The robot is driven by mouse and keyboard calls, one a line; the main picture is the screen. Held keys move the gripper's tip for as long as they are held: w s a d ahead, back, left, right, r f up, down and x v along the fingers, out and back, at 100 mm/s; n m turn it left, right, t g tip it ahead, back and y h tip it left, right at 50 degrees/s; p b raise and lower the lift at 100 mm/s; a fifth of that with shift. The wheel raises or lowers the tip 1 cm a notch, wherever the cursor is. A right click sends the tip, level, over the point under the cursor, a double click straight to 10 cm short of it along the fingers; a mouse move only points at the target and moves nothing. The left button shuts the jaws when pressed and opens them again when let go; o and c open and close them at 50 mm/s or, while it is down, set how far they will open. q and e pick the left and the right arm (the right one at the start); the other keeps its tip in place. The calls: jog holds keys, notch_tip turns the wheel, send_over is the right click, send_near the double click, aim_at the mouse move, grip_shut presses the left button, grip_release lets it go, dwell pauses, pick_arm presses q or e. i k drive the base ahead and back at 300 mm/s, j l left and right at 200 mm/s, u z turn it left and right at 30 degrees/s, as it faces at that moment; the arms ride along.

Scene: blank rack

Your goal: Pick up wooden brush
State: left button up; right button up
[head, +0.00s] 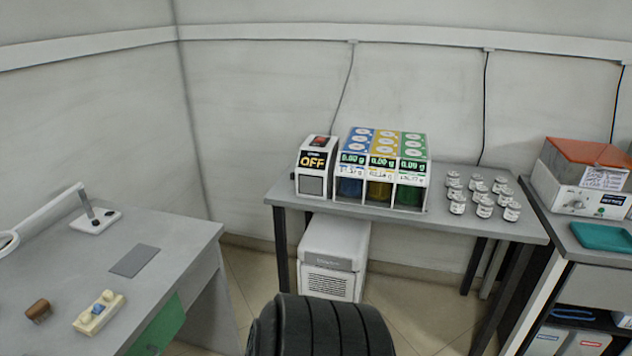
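A small brown block-like thing (39,311), which looks like the wooden brush, lies on the grey desk (150,255) at the lower left. Its bristles cannot be made out at this size. Neither of my grippers shows in the head view, so their distance from the brush cannot be seen.
Beside the brush are a cream holder with a blue part (99,312), a grey pad (135,261) and a white lamp base (96,221). A black ribbed chair back (320,325) stands at bottom centre. The back table (440,222) holds dispensers (382,170) and several jars (485,208).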

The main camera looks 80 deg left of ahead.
aim_at(38, 311)
jog(key=u, duration=4.5)
